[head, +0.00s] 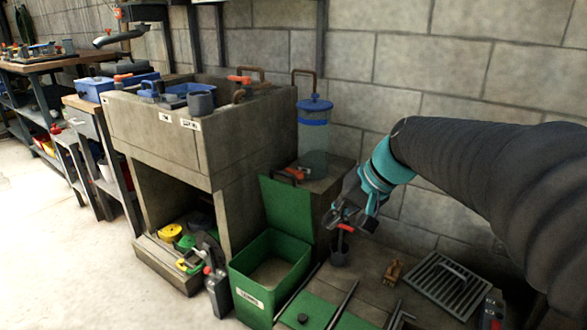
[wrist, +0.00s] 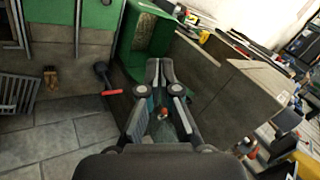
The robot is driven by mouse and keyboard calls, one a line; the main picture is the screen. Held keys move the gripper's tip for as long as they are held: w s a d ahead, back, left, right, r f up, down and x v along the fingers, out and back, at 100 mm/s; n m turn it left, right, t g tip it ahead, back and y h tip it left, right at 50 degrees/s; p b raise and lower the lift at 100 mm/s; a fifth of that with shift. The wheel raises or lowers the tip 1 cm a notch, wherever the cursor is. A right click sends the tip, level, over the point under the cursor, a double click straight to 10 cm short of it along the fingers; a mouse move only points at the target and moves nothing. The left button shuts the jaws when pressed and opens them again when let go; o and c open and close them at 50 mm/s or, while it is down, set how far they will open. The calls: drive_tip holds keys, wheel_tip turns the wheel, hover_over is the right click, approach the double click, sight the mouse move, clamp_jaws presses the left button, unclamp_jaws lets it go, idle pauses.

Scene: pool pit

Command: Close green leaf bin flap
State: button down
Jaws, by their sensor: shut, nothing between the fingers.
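The green leaf bin (head: 262,290) stands on the floor at centre in the head view, with a white label on its front. Its green flap (head: 287,210) stands up at the bin's back edge, so the bin is open and its inside shows. In the wrist view the bin (wrist: 150,38) is at top centre, beyond the fingers. My gripper (head: 338,217) is shut and empty, in the air to the right of the flap and apart from it. It also shows in the wrist view (wrist: 163,75). Part of the flap is hard to make out in the wrist view.
A clear cylinder with a blue lid (head: 314,135) stands on a block behind the flap. A concrete sink (head: 160,135) is to the left. The left floor is clear.

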drive_tip(key=w+f+m+t+y, duration=0.1)
drive_tip(key=w+f+y, duration=0.25)
drive_tip(key=w, duration=1.05)
drive_tip(key=w+f+m+y, duration=0.15)
drive_tip(key=w+y, duration=0.35)
drive_tip(key=w, duration=0.9)
drive_tip(key=w+d+f+t+y, duration=0.25)
drive_tip(key=w+f, duration=0.25)
drive_tip(key=w, duration=0.3)
drive_tip(key=a, duration=1)
drive_tip(key=shift+s+a, duration=0.2)
drive_tip(key=shift+a, duration=0.15)
